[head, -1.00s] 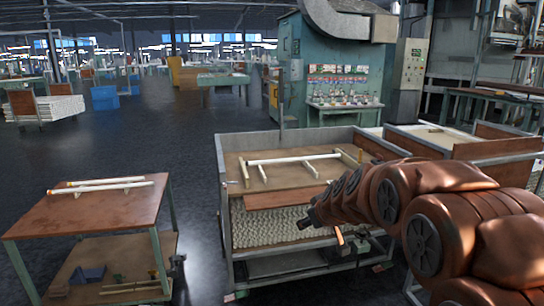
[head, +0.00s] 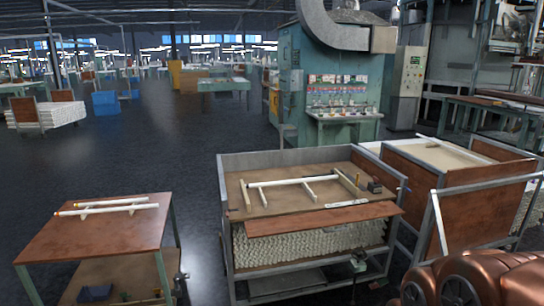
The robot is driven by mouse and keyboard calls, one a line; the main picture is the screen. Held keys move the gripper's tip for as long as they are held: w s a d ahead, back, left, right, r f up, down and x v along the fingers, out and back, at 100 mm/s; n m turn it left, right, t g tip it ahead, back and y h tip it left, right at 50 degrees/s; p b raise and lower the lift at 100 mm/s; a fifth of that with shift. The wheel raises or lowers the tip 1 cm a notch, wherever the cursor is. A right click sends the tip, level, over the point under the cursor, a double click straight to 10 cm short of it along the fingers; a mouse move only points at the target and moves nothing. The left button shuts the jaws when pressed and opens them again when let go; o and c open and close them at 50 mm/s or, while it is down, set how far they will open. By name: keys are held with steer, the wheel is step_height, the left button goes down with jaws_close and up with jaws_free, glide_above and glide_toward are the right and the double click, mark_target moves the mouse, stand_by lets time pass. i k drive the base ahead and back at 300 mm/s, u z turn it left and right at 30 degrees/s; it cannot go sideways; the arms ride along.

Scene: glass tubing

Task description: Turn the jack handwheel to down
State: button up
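I cannot pick out the jack handwheel for certain. A small dark fitting (head: 357,265) sits low at the front right of the middle cart (head: 232,262). Another dark fitting (head: 181,280) sits by the right leg of the small brown-topped table (head: 110,232) at the left. Both are too small to read as a wheel or to show a setting. My gripper is out of view. Only copper-coloured links of my arm show at the bottom right corner.
White tubes (head: 280,183) lie on the cart's top, with a brown board (head: 320,219) along its front. A brown-sided cart (head: 470,215) stands close on the right. Tubes (head: 105,206) lie on the small table.

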mark_target(358, 254)
steer(key=u, duration=0.05)
steer(key=i, duration=1.05)
steer(key=z, duration=0.05)
